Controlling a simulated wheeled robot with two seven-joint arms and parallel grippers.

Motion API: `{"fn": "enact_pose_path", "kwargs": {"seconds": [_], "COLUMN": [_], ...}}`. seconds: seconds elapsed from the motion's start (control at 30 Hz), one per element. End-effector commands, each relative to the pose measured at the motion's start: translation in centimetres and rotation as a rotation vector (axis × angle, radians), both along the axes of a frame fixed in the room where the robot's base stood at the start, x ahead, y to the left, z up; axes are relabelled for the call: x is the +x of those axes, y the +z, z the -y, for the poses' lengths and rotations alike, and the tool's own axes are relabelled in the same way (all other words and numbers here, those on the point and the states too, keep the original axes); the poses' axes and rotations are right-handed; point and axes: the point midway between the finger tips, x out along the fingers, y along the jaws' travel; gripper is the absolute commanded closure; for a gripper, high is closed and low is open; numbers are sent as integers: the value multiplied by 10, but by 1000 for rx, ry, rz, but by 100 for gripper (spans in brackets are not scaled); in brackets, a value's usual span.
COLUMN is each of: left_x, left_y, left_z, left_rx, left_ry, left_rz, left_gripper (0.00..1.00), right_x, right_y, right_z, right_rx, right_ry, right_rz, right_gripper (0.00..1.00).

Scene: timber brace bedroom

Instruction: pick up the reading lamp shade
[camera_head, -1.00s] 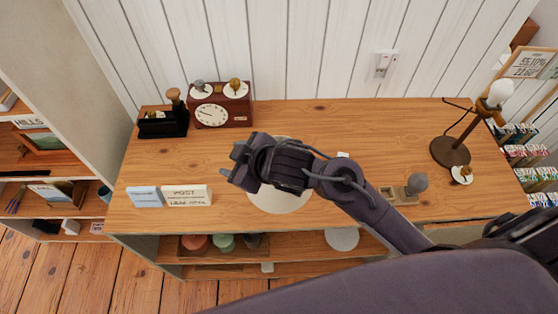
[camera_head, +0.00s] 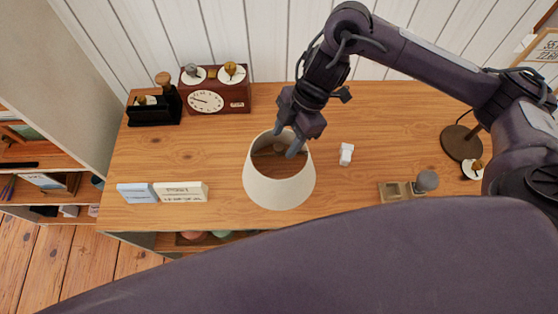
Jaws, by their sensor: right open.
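The reading lamp shade (camera_head: 279,188) is a cream, open-topped cone standing upright on the wooden tabletop, near the middle. My right gripper (camera_head: 289,146) is open at the shade's top opening, with its fingers pointing down at the far part of the rim. I cannot tell whether the fingers touch the shade. The lamp stand's dark round base (camera_head: 460,142) stands on the right, partly hidden behind my right arm. My left gripper is not in view.
A red-brown clock box (camera_head: 215,97) and a black holder (camera_head: 154,108) stand at the back left. Two small signs (camera_head: 181,192) stand at the front left. A white block (camera_head: 346,154) lies right of the shade. A wooden tray with a grey knob (camera_head: 402,190) is at the front right.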

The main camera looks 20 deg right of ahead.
Motion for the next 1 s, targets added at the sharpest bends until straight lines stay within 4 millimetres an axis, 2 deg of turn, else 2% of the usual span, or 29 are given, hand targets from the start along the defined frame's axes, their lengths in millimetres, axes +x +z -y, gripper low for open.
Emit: {"fn": "enact_pose_path", "kwargs": {"seconds": [0.4, 0.7, 1.0], "left_x": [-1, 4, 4], "left_y": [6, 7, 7], "left_z": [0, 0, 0], "left_rx": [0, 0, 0], "left_ry": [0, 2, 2], "left_rz": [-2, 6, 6], "left_gripper": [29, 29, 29], "right_x": [1, 1, 1], "right_y": [-49, -54, -54], "right_z": [-16, -17, -17], "right_rx": [1, 1, 2], "right_ry": [1, 0, 0], "right_rz": [1, 4, 4], "right_gripper": [50, 50, 89]}}
